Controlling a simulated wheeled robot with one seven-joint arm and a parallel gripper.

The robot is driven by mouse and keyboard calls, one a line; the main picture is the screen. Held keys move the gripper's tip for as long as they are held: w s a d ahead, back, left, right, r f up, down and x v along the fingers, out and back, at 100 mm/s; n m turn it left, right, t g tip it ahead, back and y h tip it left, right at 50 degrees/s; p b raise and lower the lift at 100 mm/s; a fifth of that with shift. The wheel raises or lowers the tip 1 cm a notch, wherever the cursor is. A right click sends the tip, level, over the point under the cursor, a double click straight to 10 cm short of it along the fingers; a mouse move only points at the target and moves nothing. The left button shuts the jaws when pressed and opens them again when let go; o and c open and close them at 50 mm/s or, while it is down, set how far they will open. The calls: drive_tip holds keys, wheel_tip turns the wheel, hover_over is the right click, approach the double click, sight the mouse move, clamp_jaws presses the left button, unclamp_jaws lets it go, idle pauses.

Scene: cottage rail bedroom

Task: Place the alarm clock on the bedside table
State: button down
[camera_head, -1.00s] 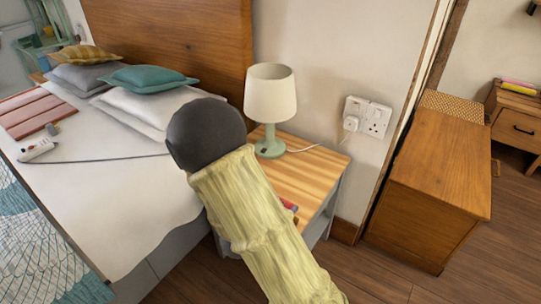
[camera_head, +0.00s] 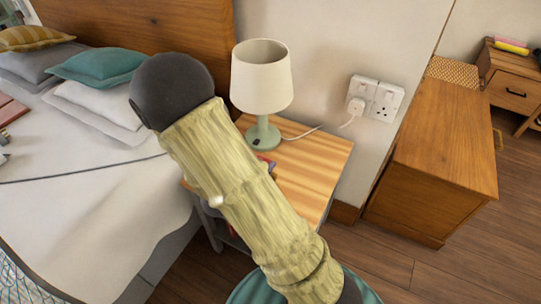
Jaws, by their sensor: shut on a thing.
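The bedside table (camera_head: 312,185) has a striped wooden top and grey sides, and stands between the bed and the wooden cabinet. A pale green lamp (camera_head: 262,80) with a cream shade stands at its back. My arm, in a pale yellow ribbed sleeve with a dark round joint, crosses in front of the table and hides its left and front part. A small red and blue thing (camera_head: 268,165) shows at the arm's edge over the tabletop; I cannot tell what it is. I cannot make out the alarm clock. My gripper is not in view. The right part of the tabletop is bare.
The bed (camera_head: 90,205) with several pillows fills the left. A dark cord lies across it. The lamp's white cord runs to a wall socket (camera_head: 376,98). A wooden cabinet (camera_head: 440,150) stands at the right, with open floor in front.

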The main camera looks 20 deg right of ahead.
drive_tip(key=w+d+b, duration=0.2)
drive_tip(key=w+d, duration=0.8)
drive_tip(key=d, duration=0.3)
drive_tip(key=shift+w, duration=0.1)
drive_tip(key=shift+w+d+f+b, duration=0.2)
drive_tip(key=shift+f+b, duration=0.1)
drive_tip(key=shift+f, duration=0.25)
drive_tip(key=shift+w+d+f+b, duration=0.1)
drive_tip(key=shift+d+f+b, duration=0.15)
drive_tip(key=shift+f, duration=0.3)
drive_tip(key=shift+w+d+f+b, duration=0.15)
drive_tip(key=shift+f+b, duration=0.2)
drive_tip(key=shift+f, duration=0.2)
drive_tip(key=shift+f, duration=0.15)
drive_tip(key=c, duration=0.8)
unclamp_jaws()
